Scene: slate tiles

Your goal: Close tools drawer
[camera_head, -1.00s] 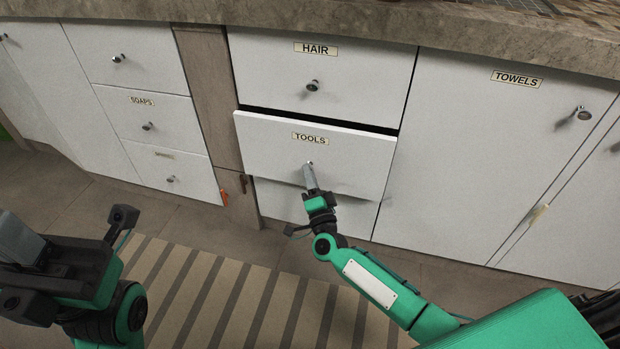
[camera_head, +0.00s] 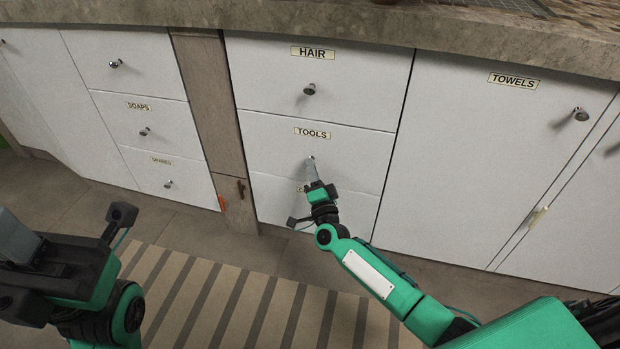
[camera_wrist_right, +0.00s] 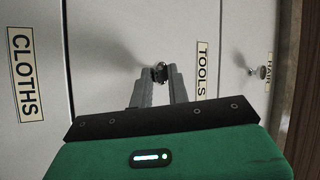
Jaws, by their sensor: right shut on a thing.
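The white tools drawer (camera_head: 355,150) with its "TOOLS" label is in the middle of the head view, and its front looks flush with the drawers above and below. My right gripper (camera_head: 311,163) is at its front, shut on the drawer's round knob. In the right wrist view the knob (camera_wrist_right: 160,72) sits between the fingertips of the right gripper (camera_wrist_right: 160,78). The fingers hide most of the knob in the head view. My left gripper (camera_head: 20,240) is at the left edge of the head view, away from the drawers; its fingertips are partly cut off.
The hair drawer (camera_head: 360,85) is above and the cloths drawer (camera_wrist_right: 30,70) is below; both look shut. The towels door (camera_head: 490,130) is to the right. A stone counter (camera_head: 300,22) overhangs the fronts. A striped rug (camera_head: 230,300) lies on the tiled floor.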

